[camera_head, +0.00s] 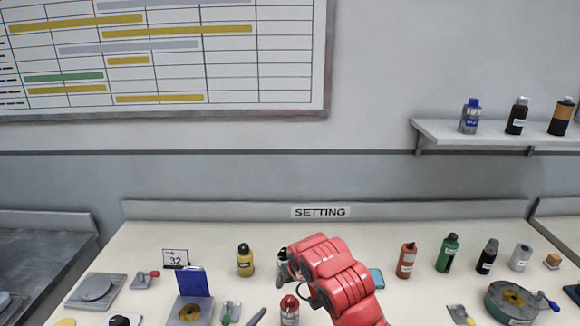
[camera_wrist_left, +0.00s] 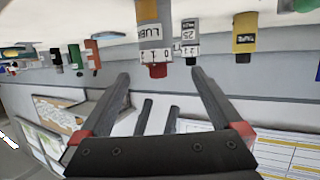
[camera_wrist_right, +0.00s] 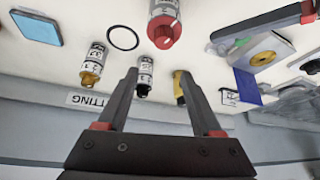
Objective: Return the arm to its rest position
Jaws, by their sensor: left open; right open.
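In the head view a red segmented arm of mine (camera_head: 335,280) reaches up from the bottom over the middle of the bench; I cannot make out its fingertips. My left gripper (camera_wrist_left: 162,74) is open in the left wrist view, fingers spread and nothing clasped. A LUBE bottle (camera_wrist_left: 149,35) with a red cap shows beyond its fingertips, and a grey bottle (camera_wrist_left: 190,38) beside it. My right gripper (camera_wrist_right: 157,74) is open and empty in the right wrist view. A black-capped bottle (camera_wrist_right: 145,70) shows beyond its fingers.
The bench (camera_head: 140,250) holds a yellow bottle (camera_head: 245,260), a blue-backed stand (camera_head: 194,283) and a red-capped bottle (camera_head: 290,312). To the right stand an orange-red bottle (camera_head: 406,262), a green bottle (camera_head: 447,253) and a reel (camera_head: 511,302). A shelf (camera_head: 440,130) is on the wall.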

